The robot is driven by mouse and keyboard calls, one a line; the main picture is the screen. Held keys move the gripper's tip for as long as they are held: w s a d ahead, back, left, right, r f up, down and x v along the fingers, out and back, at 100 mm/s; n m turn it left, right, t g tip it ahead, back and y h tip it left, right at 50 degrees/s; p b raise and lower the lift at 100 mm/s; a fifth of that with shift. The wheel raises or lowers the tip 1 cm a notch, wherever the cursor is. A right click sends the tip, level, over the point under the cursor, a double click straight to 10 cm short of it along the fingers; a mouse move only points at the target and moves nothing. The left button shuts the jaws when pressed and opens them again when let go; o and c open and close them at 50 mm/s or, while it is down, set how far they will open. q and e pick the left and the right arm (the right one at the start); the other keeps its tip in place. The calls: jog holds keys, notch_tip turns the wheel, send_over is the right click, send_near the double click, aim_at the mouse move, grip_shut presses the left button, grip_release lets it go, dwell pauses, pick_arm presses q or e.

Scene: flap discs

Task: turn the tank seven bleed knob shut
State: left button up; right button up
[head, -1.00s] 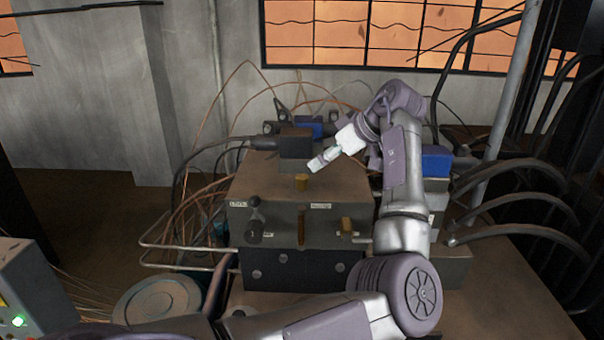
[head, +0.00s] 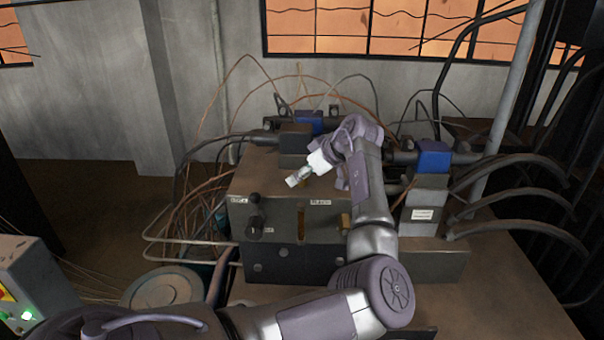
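The grey valve block (head: 280,224) stands on the bench with small labels on its front face, too small to read surely. A brass knob (head: 345,221) sits on the front face at right, partly beside my forearm. A narrow upright brass piece (head: 301,224) is at the middle of the front. Black knobs (head: 254,228) are at the left. The small brass knob on the top is hidden at the gripper. Whether the fingers are open, or touch it, is unclear. My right gripper is out of view.
A dark box (head: 295,143) and blue-capped valves (head: 434,156) stand behind and right of the block. Cables and bent pipes crowd both sides. A control box (head: 32,285) with a green light is at lower left. The bench (head: 500,285) is bare at lower right.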

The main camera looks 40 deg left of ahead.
pick_arm(q)
jog(key=c, duration=0.8)
grip_shut()
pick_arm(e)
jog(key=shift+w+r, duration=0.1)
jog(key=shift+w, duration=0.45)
